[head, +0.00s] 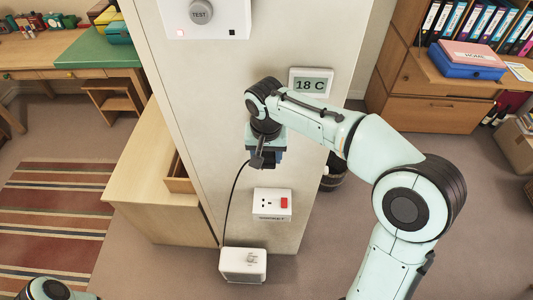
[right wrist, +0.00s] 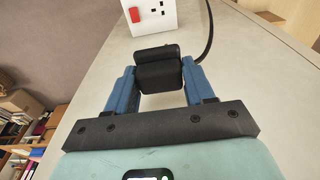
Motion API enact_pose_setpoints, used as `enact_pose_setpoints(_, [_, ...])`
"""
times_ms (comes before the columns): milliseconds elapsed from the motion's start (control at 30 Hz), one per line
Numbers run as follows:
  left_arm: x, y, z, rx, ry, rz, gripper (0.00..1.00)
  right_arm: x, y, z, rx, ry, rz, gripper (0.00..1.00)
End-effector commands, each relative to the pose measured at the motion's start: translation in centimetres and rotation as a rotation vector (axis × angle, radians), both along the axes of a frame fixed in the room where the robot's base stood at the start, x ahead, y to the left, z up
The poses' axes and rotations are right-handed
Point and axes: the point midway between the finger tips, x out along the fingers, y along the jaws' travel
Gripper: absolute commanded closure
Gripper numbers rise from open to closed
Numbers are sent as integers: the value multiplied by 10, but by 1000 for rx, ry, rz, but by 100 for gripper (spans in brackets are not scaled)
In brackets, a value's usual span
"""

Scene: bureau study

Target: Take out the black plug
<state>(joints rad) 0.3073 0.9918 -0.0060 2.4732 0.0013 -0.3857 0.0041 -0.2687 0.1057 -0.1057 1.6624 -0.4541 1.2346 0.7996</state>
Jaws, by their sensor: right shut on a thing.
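The black plug (right wrist: 160,72) sits between the blue fingers of my right gripper (right wrist: 159,66), which is shut on it. In the head view my right gripper (head: 264,157) is in front of the white panel, above the socket, and mostly hides the plug. The white wall socket (head: 272,203) has a red switch, and its holes show uncovered. It also shows at the top of the right wrist view (right wrist: 150,14), apart from the plug. The black cable (head: 230,197) hangs from the plug to a white box (head: 243,264). My left gripper is out of view.
A thermostat reading 18 C (head: 310,83) is on the panel behind my right arm. A white unit marked TEST (head: 204,18) is higher up. A wooden cabinet (head: 160,185) with an open drawer stands left of the panel.

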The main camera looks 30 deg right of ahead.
Motion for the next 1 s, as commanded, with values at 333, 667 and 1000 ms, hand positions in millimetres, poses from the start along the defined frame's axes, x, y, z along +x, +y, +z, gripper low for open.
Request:
enact_pose_setpoints(333, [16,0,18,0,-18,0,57,1,0,24,1,-4,0,78])
enact_pose_setpoints(667, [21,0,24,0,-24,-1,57,0,0,31,0,-1,0,78])
enact_pose_setpoints(1000, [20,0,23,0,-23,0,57,16,15,-20,-13,12,151,78])
